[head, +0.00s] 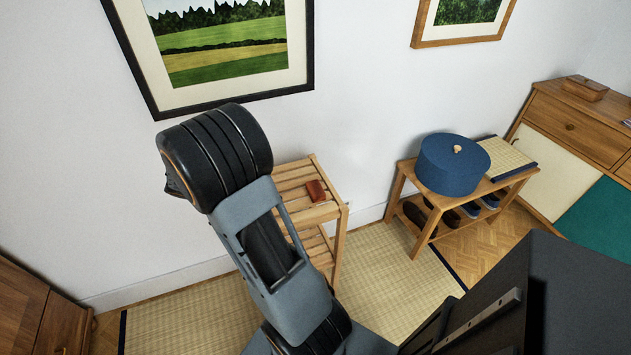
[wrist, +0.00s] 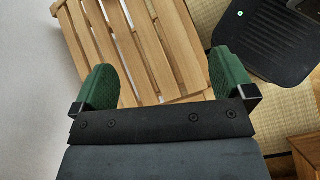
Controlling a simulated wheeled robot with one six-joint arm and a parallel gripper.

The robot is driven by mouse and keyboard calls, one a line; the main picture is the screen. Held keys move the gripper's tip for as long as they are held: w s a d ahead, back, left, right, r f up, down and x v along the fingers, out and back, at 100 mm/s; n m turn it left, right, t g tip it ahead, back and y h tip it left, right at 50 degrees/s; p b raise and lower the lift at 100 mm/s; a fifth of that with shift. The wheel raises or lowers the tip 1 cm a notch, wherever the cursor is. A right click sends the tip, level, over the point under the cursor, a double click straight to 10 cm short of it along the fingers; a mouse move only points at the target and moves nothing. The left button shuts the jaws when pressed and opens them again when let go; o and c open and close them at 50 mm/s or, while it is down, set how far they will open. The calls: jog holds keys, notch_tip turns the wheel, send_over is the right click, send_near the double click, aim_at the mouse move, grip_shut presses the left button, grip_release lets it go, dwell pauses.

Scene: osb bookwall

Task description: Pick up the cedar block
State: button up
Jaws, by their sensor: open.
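A small reddish-brown block (head: 316,191), which looks like the cedar block, lies on the top of a slatted wooden rack (head: 325,213) in the head view. A thin pale cord or strip shows beside it. My gripper (wrist: 164,78) is open and empty in the wrist view, its two green fingers wide apart above the slats of the rack (wrist: 135,45). The block does not show in the wrist view. In the head view my arm crosses in front of the rack's left part, and my fingers are hidden.
The white wall with a framed picture (head: 222,42) is close behind. To the right, a low bench (head: 408,172) holds a round blue box (head: 452,164), with shoes below. A wooden cabinet (head: 570,118) stands farther right. Tatami mat (head: 385,285) covers the floor between.

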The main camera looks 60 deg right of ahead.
jog(key=d+n+g+h, duration=0.1)
jog(key=d, duration=0.1)
jog(key=d+f+n+g+h+p, duration=0.1)
jog(key=d, duration=0.2)
jog(key=w+d+n+h+p, duration=0.1)
jog(key=d, duration=0.2)
jog(key=shift+f+n+g, duration=0.3)
jog(key=shift+f+g, duration=0.1)
send_near(313, 188)
jog(key=shift+s+d+f, duration=0.4)
jog(key=shift+s+d, duration=0.1)
jog(key=shift+s, duration=0.2)
jog(key=shift+p+x, duration=0.4)
jog(key=shift+x, duration=2.9)
jog(key=shift+w, duration=0.1)
jog(key=c, duration=0.8)
